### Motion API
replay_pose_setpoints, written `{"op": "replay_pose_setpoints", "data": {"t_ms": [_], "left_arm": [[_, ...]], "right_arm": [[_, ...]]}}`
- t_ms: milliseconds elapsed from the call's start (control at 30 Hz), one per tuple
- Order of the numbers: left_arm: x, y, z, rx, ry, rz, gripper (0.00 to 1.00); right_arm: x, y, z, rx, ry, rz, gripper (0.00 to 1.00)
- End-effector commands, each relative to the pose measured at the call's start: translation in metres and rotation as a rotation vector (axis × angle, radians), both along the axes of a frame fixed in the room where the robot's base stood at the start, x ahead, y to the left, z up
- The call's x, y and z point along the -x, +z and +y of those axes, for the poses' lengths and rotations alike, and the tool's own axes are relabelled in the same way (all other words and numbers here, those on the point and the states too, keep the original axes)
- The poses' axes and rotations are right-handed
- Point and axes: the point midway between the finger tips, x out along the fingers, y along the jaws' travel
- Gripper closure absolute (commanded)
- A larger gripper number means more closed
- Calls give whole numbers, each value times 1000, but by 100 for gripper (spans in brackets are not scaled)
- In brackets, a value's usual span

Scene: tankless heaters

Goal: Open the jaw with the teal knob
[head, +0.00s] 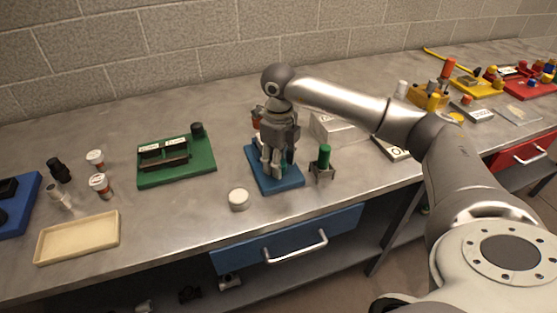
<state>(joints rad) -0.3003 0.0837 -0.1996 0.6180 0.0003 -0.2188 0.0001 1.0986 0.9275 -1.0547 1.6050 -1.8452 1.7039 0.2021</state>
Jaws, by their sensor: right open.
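My right gripper (272,170) points down over a blue base plate (290,186) in the middle of the bench. It is open. Its fingers and palm cover most of what stands on the plate. A small teal-green part (284,170) shows just right of the fingers, low over the plate; I cannot tell whether it is the teal knob. The jaw itself is hidden behind the gripper. I cannot tell whether the fingers touch anything. My left gripper is out of view.
A green-handled tool (323,160) stands close right of the plate. A white round lid (238,199) lies front left. A green board (203,163), small jars (99,185) and a cream tray (79,237) are further left. A white box (335,129) stands behind my forearm.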

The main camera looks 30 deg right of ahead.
Motion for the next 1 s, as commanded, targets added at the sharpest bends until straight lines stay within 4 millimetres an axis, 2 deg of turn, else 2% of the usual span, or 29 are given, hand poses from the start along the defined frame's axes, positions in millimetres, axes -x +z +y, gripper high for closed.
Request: {"op": "replay_pose_setpoints", "data": {"t_ms": [167, 400, 600, 733, 1000], "left_arm": [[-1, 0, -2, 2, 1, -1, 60], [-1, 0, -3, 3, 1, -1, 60], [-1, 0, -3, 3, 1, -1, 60], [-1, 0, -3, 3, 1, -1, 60], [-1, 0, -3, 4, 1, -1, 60]], "right_arm": [[-1, 25, 0, 0, 1, -6, 57], [-1, 78, 1, -2, 1, -9, 57], [-1, 109, 1, -1, -1, -8, 57], [-1, 118, 1, -2, 0, -8, 57], [0, 120, 1, 0, 0, -6, 57]]}}
